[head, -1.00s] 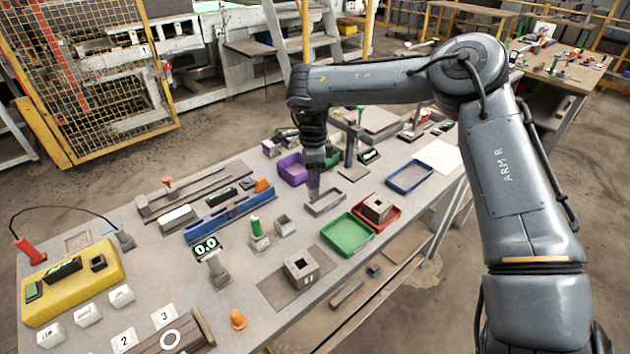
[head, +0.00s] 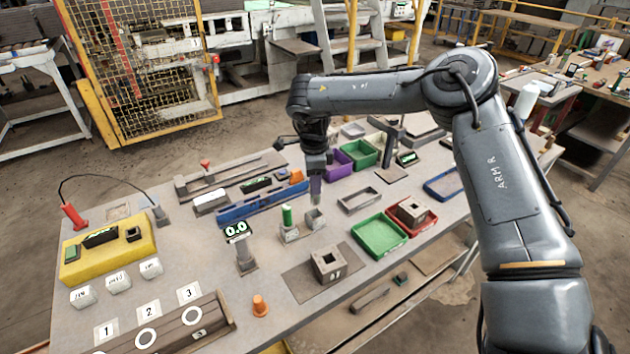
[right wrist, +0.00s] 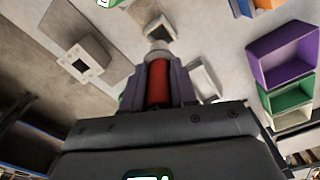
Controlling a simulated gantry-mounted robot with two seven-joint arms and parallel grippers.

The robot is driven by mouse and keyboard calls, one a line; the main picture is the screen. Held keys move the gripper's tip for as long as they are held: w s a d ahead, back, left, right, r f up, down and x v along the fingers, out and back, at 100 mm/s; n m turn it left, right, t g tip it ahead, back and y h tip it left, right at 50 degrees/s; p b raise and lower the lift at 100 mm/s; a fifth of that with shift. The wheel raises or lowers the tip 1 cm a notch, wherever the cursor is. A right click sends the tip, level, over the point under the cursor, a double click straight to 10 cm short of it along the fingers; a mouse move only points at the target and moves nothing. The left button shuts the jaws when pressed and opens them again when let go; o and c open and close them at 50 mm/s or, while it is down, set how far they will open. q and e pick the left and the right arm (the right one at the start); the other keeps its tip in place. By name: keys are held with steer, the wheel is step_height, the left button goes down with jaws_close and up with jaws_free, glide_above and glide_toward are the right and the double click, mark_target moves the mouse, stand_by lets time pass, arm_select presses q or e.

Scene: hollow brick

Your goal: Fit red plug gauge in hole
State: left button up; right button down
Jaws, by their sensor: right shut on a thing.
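My right gripper (head: 316,183) points down over the table, above the small grey open-topped block (head: 315,219). In the right wrist view the fingers (right wrist: 157,88) are shut on the red plug gauge (right wrist: 158,82), whose grey end points away from the wrist. Beyond that end is a block with a dark opening (right wrist: 159,27); I cannot tell any contact. In the head view the gauge's red body is hidden. A hollow brick (head: 328,264) with a square hole stands on a dark mat, also in the wrist view (right wrist: 84,60). My left gripper is not in view.
A green gauge (head: 287,215) stands in a holder left of my right gripper. A grey frame (head: 360,201), a green tray (head: 381,236) and a red tray holding another hollow brick (head: 412,211) lie to the right. A 0.0 display (head: 237,231) stands left of the mat.

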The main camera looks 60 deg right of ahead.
mark_target(315, 201)
step_height(315, 201, down, 3)
steer(key=b, duration=0.2)
steer(key=shift+f+b, duration=0.15)
steer(key=shift+b, duration=0.25)
steer(key=shift+r, duration=0.25)
steer(key=shift+f+p, duration=0.35)
steer(key=shift+f, duration=0.1)
steer(key=shift+p, duration=0.4)
steer(key=shift+f, duration=0.1)
stand_by(0.5)
steer(key=shift+f+b, duration=0.3)
steer(key=shift+f, duration=0.2)
steer(key=shift+f+b, duration=0.3)
steer(key=shift+f, duration=0.35)
steer(key=shift+f+b, duration=0.35)
steer(key=shift+f, duration=0.25)
stand_by(0.4)
